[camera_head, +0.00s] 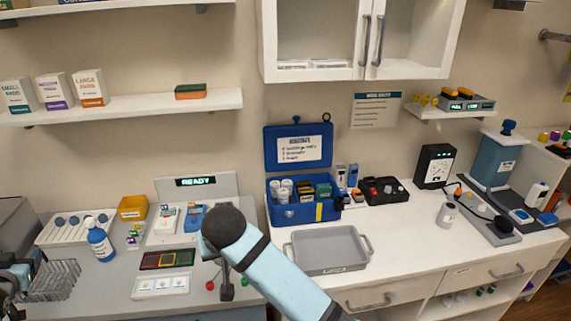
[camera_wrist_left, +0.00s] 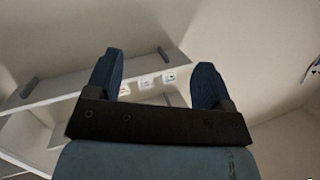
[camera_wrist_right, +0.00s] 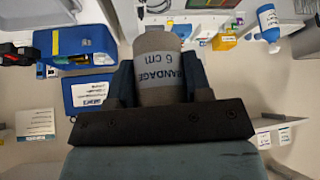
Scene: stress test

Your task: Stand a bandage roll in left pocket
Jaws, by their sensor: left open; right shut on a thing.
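My right gripper (camera_wrist_right: 160,82) is shut on a grey bandage roll (camera_wrist_right: 160,60) marked "BANDAGE 6 cm", seen in the right wrist view. In the head view my right arm crosses the lower middle, and the held roll cannot be made out. The open blue kit box (camera_head: 296,213) stands on the white counter, its lid (camera_head: 299,147) raised behind. White rolls (camera_head: 287,184) stand in its left part, with dark and green packs further right. The box also shows in the right wrist view (camera_wrist_right: 95,45). My left gripper (camera_wrist_left: 155,75) is open and empty, facing wall shelves.
A grey tray (camera_head: 328,269) lies before the box; a black organiser (camera_head: 384,191) stands to its right. Left of my right arm are a blue bottle (camera_head: 100,243), a yellow bin (camera_head: 132,208) and a wire rack (camera_head: 52,280). Bare counter lies right of the tray.

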